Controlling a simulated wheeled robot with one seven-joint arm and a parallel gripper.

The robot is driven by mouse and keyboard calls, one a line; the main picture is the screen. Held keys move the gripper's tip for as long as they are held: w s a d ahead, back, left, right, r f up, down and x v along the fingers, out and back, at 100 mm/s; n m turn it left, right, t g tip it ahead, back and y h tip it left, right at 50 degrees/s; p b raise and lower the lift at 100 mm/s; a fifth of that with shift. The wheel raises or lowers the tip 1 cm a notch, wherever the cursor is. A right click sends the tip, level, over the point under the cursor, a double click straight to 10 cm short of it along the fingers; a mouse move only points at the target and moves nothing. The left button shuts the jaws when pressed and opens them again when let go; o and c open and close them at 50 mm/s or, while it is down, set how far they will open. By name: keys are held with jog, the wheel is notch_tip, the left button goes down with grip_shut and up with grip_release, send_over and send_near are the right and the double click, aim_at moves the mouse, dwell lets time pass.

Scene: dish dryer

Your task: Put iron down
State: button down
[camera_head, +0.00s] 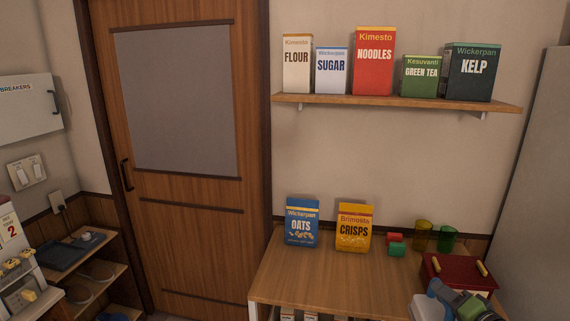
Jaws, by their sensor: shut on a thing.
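What appears to be the iron (428,307), a pale blue and white thing, is at the bottom right, cut off by the picture's lower edge. My gripper (452,297) seems to be the grey and green part against its right side, shut on it. They overlap the front of a red box in this view. The iron's underside and most of the jaws are out of sight, so I cannot tell whether the iron touches a surface.
The wooden table (330,280) has bare room at its middle and left. At its back stand an oats box (302,223), a crisps box (354,227), small red and green items and two cups (424,236). The red box (458,271) is at the right. A loaded shelf (390,101) hangs above.

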jog(key=s+a+f+n+g+y, duration=0.1)
jog(key=a+f+n+g+y, duration=0.1)
jog(key=a, duration=0.7)
jog(key=s+a+f+n+g+y, duration=0.2)
jog(key=a+f+n+y, duration=0.2)
jog(key=a, duration=0.5)
jog(key=s+a+f+n+g+y, duration=0.2)
jog(key=a+f+n+y, duration=0.1)
jog(key=a, duration=0.6)
jog(key=shift+s+a+f+y+p, duration=0.2)
jog(key=shift+f+y+p, duration=0.2)
jog(key=shift+f+y, duration=0.35)
jog(key=shift+a+r, duration=0.1)
